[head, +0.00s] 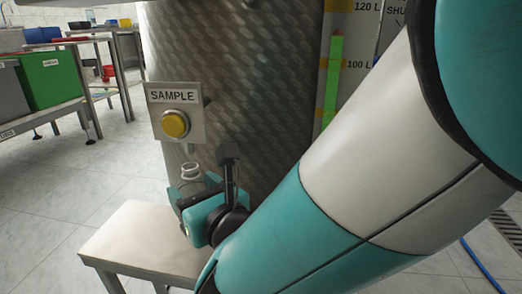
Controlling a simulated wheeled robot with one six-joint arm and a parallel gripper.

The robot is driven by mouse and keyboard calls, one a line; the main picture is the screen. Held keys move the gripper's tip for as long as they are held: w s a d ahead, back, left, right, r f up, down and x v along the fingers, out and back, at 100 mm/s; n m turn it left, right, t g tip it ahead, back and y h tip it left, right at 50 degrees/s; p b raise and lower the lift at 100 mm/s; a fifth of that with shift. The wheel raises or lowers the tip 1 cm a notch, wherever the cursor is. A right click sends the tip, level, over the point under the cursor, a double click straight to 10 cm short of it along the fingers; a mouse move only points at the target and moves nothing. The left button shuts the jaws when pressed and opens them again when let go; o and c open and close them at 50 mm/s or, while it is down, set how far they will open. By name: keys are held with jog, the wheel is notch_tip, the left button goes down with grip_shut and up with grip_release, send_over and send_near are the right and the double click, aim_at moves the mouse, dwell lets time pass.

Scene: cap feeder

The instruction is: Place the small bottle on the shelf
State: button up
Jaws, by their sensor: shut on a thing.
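A small clear bottle (191,173) shows at the middle left of the head view, just under the SAMPLE plate and in front of the metal tank. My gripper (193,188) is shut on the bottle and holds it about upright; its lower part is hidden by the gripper. A low steel shelf (140,238) with a flat bare top stands below and to the left of the gripper. The gripper overlaps the shelf's right part in the picture. I cannot tell how high above it the gripper is.
A yellow button (175,124) sits on the SAMPLE plate (190,97) on the tank (245,60). A green level strip (333,80) is right of it. A green bin (48,78) stands on a bench at far left. The tiled floor left of the shelf is clear.

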jog(key=shift+f, duration=0.25)
jog(key=o, duration=1)
jog(key=shift+r, duration=0.1)
jog(key=shift+c, duration=0.2)
jog(key=shift+d, duration=0.1)
jog(key=shift+r, duration=0.1)
